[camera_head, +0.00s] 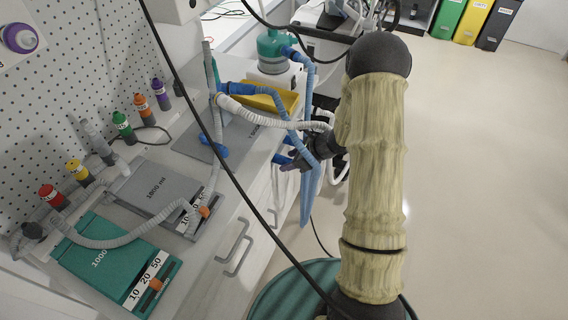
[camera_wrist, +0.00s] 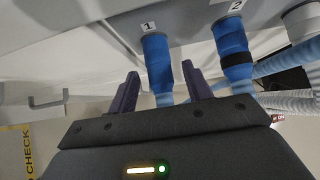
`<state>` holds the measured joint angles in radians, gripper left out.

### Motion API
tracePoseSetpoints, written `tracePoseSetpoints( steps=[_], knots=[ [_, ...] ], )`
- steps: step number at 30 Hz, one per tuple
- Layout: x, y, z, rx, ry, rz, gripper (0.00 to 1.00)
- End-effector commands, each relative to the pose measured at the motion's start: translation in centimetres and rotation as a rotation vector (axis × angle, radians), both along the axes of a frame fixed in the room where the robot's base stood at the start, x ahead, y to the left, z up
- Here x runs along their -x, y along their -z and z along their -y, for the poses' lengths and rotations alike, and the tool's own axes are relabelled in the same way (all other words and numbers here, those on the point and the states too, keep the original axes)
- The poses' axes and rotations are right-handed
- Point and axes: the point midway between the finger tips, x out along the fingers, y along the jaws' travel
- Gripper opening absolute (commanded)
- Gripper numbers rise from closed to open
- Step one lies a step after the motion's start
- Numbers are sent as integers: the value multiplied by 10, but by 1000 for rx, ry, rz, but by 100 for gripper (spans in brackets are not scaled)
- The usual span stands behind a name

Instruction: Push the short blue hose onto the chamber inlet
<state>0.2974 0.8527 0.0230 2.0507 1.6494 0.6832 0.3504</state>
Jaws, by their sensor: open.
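In the wrist view, my gripper (camera_wrist: 160,84) is open, with its two purple fingers on either side of a blue hose end (camera_wrist: 157,58) under label 1. I cannot tell whether the fingers touch it. A second blue hose end (camera_wrist: 231,48) hangs under label 2, to the right of the fingers. In the head view, my gripper (camera_head: 291,165) is by the counter's front edge, near the blue hoses. A teal humidifier chamber (camera_head: 272,46) stands farther back, with a blue hose (camera_head: 299,56) at its top right. I cannot tell which port is the inlet.
A white corrugated hose (camera_head: 265,122) and a yellow tray (camera_head: 285,101) are near my arm. Grey (camera_head: 160,187) and teal (camera_head: 94,254) test lungs lie on the counter at left. Drawer handles (camera_head: 233,243) stick out from its front. The floor (camera_head: 480,180) at right is clear.

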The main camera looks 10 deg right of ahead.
Motion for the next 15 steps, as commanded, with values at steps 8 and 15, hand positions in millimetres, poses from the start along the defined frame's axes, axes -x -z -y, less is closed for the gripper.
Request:
tracePoseSetpoints(
  steps=[8, 15],
  knots=[
    [-4, 7, -6, 0, 0, 0, 50],
    [-4, 7, -6, 0, 0, 0, 50]
  ],
)
